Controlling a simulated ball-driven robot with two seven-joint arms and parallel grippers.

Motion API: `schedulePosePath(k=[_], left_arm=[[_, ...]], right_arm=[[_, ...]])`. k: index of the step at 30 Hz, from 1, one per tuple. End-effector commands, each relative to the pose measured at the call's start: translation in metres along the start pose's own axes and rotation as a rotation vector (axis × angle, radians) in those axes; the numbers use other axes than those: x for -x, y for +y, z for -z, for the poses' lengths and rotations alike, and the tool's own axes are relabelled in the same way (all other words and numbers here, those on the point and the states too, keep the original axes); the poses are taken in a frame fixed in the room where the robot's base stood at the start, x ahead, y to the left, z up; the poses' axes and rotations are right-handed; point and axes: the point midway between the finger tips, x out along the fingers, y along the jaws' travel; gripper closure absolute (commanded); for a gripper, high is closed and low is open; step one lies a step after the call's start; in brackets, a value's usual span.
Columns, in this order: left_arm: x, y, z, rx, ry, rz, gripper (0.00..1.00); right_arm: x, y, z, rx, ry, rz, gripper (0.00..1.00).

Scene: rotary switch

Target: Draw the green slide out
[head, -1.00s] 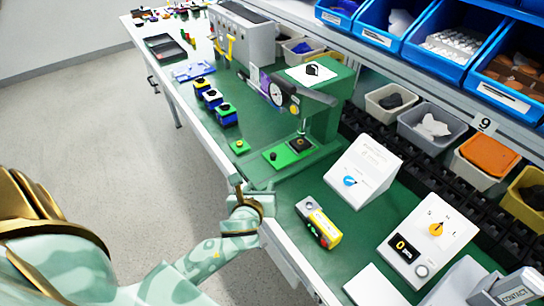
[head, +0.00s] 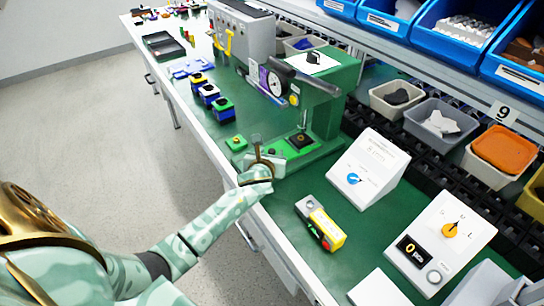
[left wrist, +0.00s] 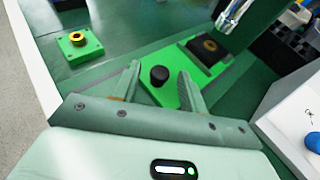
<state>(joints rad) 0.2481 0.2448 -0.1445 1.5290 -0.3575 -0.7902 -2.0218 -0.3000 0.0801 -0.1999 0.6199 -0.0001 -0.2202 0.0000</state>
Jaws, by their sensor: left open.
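The green slide (left wrist: 178,62) is a bright green plate at the foot of the green press (head: 320,100). In the left wrist view it carries a black round knob (left wrist: 159,75) at its near end and a dark square block (left wrist: 208,48) farther back. My left gripper (head: 257,146) is open at the near end of the slide. In the left wrist view its two fingers (left wrist: 159,72) stand on either side of the knob, with visible gaps. In the head view my gripper hides the knob. My right gripper is not in view.
A yellow and grey device (head: 321,222) and a white panel with a blue knob (head: 364,172) stand to the right. The bench's front edge (head: 240,205) runs below my gripper.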

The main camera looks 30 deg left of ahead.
Motion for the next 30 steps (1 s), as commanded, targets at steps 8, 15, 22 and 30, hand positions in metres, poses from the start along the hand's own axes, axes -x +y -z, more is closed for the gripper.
schedulePosePath(k=[8,15,22,30], left_arm=[[-0.005,0.000,-0.001,0.001,-0.001,0.000,0.57],[-0.005,0.000,-0.001,0.001,-0.001,0.000,1.00],[0.004,0.009,-0.001,-0.001,-0.001,-0.002,1.00],[0.053,0.061,0.016,-0.003,0.000,-0.004,1.00]], right_arm=[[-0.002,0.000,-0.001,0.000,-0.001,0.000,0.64],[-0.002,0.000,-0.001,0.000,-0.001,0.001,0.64],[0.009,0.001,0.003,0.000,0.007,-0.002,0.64],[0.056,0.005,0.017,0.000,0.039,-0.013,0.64]])
